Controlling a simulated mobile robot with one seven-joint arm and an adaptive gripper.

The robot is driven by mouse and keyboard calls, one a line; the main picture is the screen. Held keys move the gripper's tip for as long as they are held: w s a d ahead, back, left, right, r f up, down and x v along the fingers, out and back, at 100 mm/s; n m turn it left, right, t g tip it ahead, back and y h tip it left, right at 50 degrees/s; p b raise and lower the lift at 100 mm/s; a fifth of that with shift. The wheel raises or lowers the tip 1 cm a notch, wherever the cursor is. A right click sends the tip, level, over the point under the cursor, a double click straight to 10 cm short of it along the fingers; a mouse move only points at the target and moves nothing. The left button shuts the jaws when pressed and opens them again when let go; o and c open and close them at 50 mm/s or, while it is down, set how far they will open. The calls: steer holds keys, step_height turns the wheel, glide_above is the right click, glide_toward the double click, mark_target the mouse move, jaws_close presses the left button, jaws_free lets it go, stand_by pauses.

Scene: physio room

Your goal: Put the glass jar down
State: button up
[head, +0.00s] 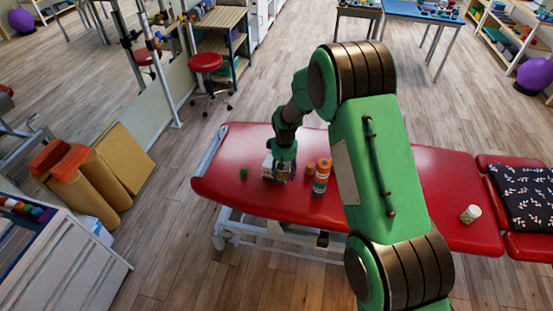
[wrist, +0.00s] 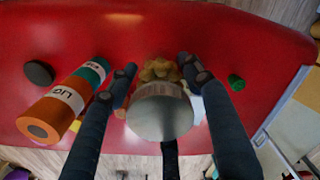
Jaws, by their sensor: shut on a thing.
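My gripper (head: 283,168) is low over the left part of the red treatment table. In the wrist view its two dark fingers (wrist: 160,85) are shut on the glass jar, seen from above by its round grey lid (wrist: 162,112). In the head view only a little of the jar (head: 282,178) shows below the gripper. I cannot tell whether its base touches the table. The red table top (head: 235,150) lies under it. A lumpy tan thing (wrist: 160,70) shows just beyond the lid; whether it belongs to the jar is unclear.
A white box (head: 267,166) is close to the left, then a small green piece (head: 243,173). A white tub (head: 470,213) stands far right. The left table end is clear.

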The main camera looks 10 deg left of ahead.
steer(key=w+a, duration=0.2)
steer(key=w, duration=0.2)
steer(key=w+a, duration=0.2)
steer(key=w, duration=0.2)
steer(key=w+a+f, duration=0.1)
steer(key=w, duration=0.3)
steer(key=shift+w+a+f, duration=0.1)
steer(key=shift+a, duration=0.3)
steer(key=shift+f, duration=1.8)
steer(key=shift+f+b, duration=0.1)
steer(key=shift+b, duration=0.2)
steer(key=o, duration=1.4)
step_height(320, 180, up, 12)
steer(key=shift+p, duration=0.35)
